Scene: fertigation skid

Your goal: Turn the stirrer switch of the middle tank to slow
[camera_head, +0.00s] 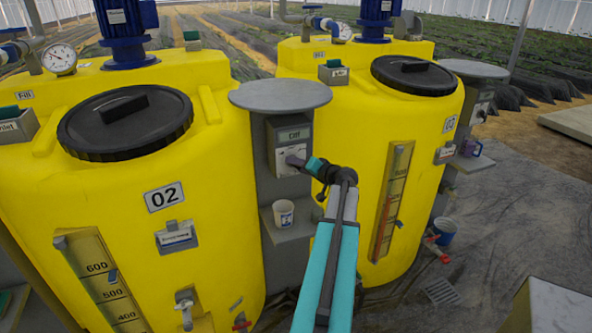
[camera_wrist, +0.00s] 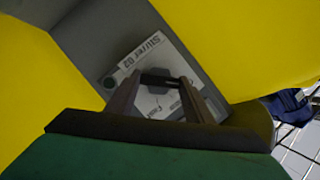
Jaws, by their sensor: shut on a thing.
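The yellow tank labelled 02 (camera_head: 140,225) stands at the left in the head view. Its stirrer switch box (camera_head: 281,160) is on the grey post right of the tank, and the small display (camera_head: 293,135) above seems to read Off. In the wrist view the switch plate (camera_wrist: 140,65) reads Stirrer 02, upside down. The dark knob (camera_wrist: 157,77) on the plate sits between the fingers of my gripper (camera_wrist: 160,84), which is shut on it. In the head view my gripper (camera_head: 297,161) reaches the switch from the right and mostly hides the knob. The knob's exact pointing is unclear.
A white cup (camera_head: 284,213) stands on the shelf (camera_head: 288,231) below the switch. A round grey top (camera_head: 281,94) overhangs the post above it. Another yellow tank (camera_head: 345,130) stands close on the right, with a level gauge (camera_head: 391,203) near my arm.

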